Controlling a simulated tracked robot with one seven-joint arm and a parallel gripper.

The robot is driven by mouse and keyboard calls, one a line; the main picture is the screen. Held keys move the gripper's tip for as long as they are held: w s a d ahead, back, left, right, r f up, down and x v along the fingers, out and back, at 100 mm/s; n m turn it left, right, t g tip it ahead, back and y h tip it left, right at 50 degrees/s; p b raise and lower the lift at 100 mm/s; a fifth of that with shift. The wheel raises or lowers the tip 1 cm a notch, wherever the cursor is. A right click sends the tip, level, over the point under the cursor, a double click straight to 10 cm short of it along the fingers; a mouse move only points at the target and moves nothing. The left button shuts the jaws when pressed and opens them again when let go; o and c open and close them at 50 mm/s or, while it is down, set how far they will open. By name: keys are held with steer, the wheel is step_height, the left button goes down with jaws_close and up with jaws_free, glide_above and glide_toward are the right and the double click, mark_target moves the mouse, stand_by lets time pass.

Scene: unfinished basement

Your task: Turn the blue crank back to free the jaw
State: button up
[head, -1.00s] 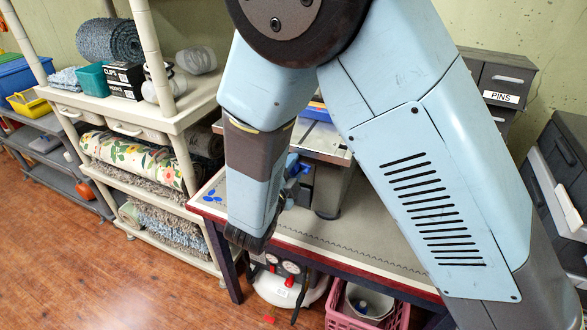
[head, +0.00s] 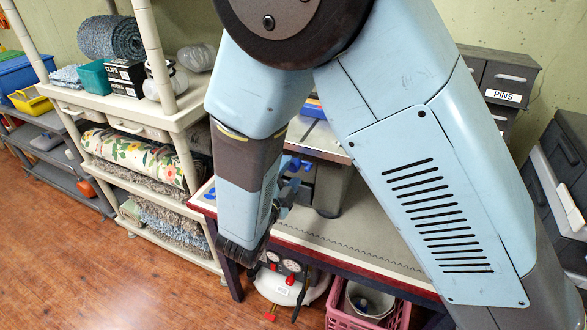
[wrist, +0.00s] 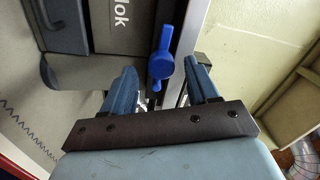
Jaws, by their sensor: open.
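The blue crank (wrist: 162,66) shows near the middle of the wrist view, with a round hub and an arm running up the picture. It is mounted beside a grey machine body (wrist: 120,25) bearing the letters "lok". My gripper (wrist: 160,70) is open, with one blue finger on each side of the crank in the picture. I cannot tell whether either finger touches it. No jaw can be clearly made out. In the head view, the grey machine (head: 330,185) stands on the bench, and my arm hides much of it.
The bench (head: 350,240) has a red edge. A pink basket (head: 345,322) and a white tank with gauges (head: 285,290) are below it. A shelf with rolled rugs (head: 150,160) stands at left. Drawers marked "PINS" (head: 502,96) stand behind at right.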

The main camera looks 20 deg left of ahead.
steer(key=s, duration=1)
steer(key=shift+s+a, duration=0.2)
steer(key=shift+a, duration=0.25)
steer(key=w+d+r+m+g+h, duration=0.3)
steer(key=w+d+r+m+g, duration=0.1)
steer(key=d+m, duration=0.55)
steer(key=w+d+r+m+g+h, duration=0.25)
steer(key=d+r+m+g, duration=0.2)
steer(key=d+m, duration=0.45)
steer(key=w+d+r+m+g+h, duration=0.2)
steer(key=w+d+r+m+g, duration=0.15)
steer(key=d+m, duration=0.55)
steer(key=s+d+r+m+y, duration=0.4)
steer(key=d+m, duration=0.4)
steer(key=m, duration=0.6)
steer(key=s+d+r+m+y, duration=0.4)
steer(key=d+m, duration=0.4)
steer(key=m, duration=0.7)
step_height(320, 180, up, 2)
steer(key=shift+s+d+r+y, duration=0.1)
steer(key=shift+s+d+y, duration=0.1)
steer(key=shift+d+y, duration=0.3)
